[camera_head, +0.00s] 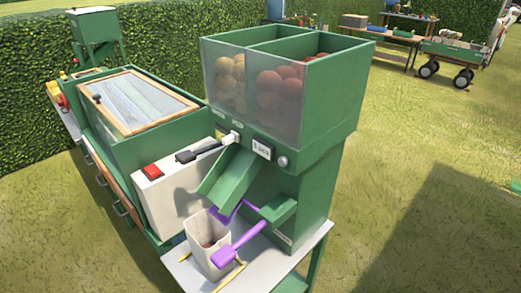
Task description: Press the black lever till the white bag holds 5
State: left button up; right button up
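The black lever (198,151) sticks out to the left from a white mount on the front of a green dispenser (305,185). It lies close to level, tilted slightly down to its left end. The white bag (222,262) stands open and upright on a small pale shelf below the green chute (228,172). Something reddish shows inside the bag, but I cannot count it. Two purple holder arms (240,246) reach to the bag's rim from the dispenser. Neither of my grippers is in view.
The clear-fronted hopper holds yellowish balls (230,82) on the left and red balls (280,92) on the right. A white box with a red button (152,171) stands left of the chute. A small label (261,149) is unreadable. Open grass lies right.

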pick_arm(q)
jog(key=shift+c, duration=0.3)
grip_shut()
dwell(1.6)
